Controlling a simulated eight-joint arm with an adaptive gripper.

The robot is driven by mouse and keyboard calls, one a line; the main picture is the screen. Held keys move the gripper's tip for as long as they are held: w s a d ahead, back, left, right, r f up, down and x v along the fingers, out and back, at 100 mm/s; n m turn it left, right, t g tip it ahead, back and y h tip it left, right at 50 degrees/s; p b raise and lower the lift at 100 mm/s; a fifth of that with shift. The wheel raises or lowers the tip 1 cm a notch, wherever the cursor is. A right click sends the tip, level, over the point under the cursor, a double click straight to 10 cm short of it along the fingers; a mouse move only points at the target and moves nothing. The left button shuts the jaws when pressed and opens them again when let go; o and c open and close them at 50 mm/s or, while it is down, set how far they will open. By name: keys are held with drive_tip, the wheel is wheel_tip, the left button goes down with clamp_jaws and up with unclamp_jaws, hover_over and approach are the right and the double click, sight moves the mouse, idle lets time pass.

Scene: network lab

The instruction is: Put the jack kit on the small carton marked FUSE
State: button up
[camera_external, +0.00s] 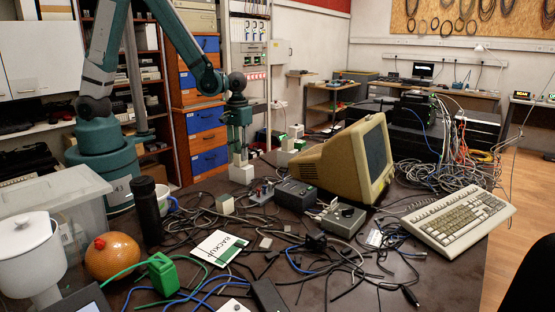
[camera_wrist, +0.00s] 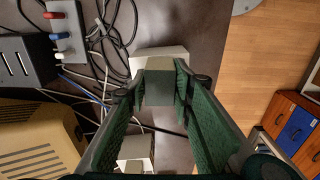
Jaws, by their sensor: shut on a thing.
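My gripper (camera_external: 238,150) points down over the back left of the table in the external view. In the wrist view its green fingers (camera_wrist: 158,88) are shut on a small grey-beige block (camera_wrist: 158,80), which I take to be the jack kit. Directly beneath the block is a white carton (camera_wrist: 148,54), largely covered by it; it also shows in the external view (camera_external: 241,175). Whether block and carton touch is hard to tell. Another pale carton (camera_wrist: 136,148) shows between the fingers in the wrist view. I cannot read a FUSE mark on either carton.
A beige monitor (camera_external: 325,165) stands to the right of my gripper, with grey switch boxes (camera_external: 295,193) in front. Loose cables (camera_external: 200,215) spread over the table. A small pale block (camera_external: 225,204) lies nearer the camera. A dark bottle (camera_external: 147,210) stands at left.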

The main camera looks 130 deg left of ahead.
drive_tip(key=shift+f, duration=0.2)
drive_tip(key=o, duration=0.9)
drive_tip(key=shift+r, duration=0.15)
drive_tip(key=shift+r+p, duration=0.75)
drive_tip(key=shift+r, duration=5.3)
